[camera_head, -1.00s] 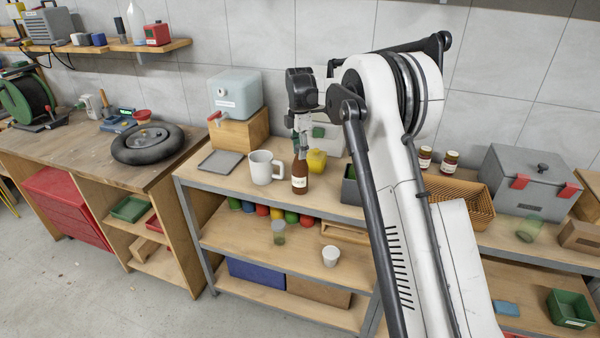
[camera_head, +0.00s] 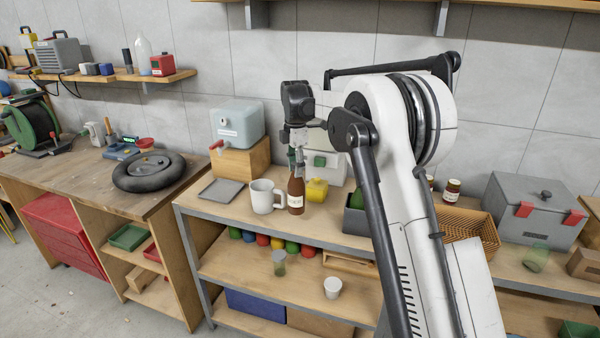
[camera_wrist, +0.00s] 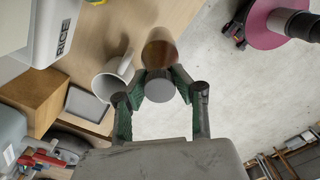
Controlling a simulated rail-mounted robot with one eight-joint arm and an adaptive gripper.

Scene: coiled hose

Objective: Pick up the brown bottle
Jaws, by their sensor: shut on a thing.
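The brown bottle (camera_head: 295,196) has a pale label and stands upright on the bench top, beside the white mug. My gripper (camera_head: 297,168) is above it, pointing down, with its fingers at the bottle's neck. In the wrist view, my gripper (camera_wrist: 158,82) has its two green-padded fingers on either side of the bottle's grey cap (camera_wrist: 160,87), closed on the top of the bottle. The brown body of the bottle (camera_wrist: 160,50) shows beyond the cap. Whether its base touches the bench is hard to tell.
The white mug (camera_head: 265,197) stands close on the left, and a yellow container (camera_head: 317,190) close on the right. A dispenser on a wooden block (camera_head: 243,160) is behind left. My arm hides part of the bench at right.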

